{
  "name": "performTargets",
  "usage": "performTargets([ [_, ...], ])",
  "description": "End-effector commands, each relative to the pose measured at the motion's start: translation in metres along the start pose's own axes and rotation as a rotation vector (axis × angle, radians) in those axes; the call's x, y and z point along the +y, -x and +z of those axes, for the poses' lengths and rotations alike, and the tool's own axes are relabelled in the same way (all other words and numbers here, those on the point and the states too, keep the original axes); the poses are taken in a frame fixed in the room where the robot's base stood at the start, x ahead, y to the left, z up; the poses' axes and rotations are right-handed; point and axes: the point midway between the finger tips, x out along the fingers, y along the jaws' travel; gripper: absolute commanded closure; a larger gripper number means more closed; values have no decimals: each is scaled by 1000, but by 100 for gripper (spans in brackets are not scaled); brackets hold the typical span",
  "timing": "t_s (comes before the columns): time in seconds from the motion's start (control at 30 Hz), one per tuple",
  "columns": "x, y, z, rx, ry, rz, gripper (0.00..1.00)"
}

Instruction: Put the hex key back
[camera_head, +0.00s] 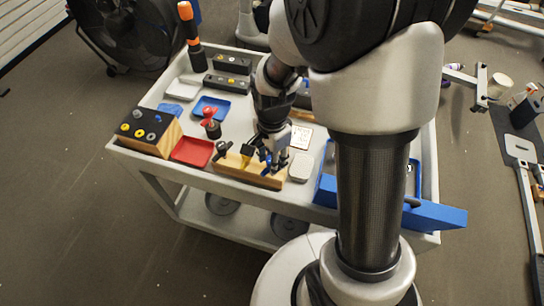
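My gripper (275,164) points down over the right part of a light wooden holder (238,169) near the front edge of the cart top. The holder carries small upright tools, among them a dark one (222,150) at its left end and a yellow one (247,151) near the middle. Something blue shows right beside the fingers. I cannot make out which piece is the hex key; it may be hidden by or between the fingers. The fingers are too small and dark to tell whether they are open or shut.
The grey cart (150,102) also carries a red tray (193,151), a blue tray (211,107), a wooden block with knobs (149,132), a red-handled tool (210,122) and a tall orange-tipped tool (191,35). A blue box (434,215) overhangs the right front. My arm hides much of the right side.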

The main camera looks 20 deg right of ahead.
Motion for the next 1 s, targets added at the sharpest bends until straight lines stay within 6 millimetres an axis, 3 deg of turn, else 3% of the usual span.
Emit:
performTargets([
  [0.17,0,0,0,0,0,0,53],
  [0.57,-1,9,0,1,0,-3,53],
  [1.0,-1,94,0,2,0,-5,53],
])
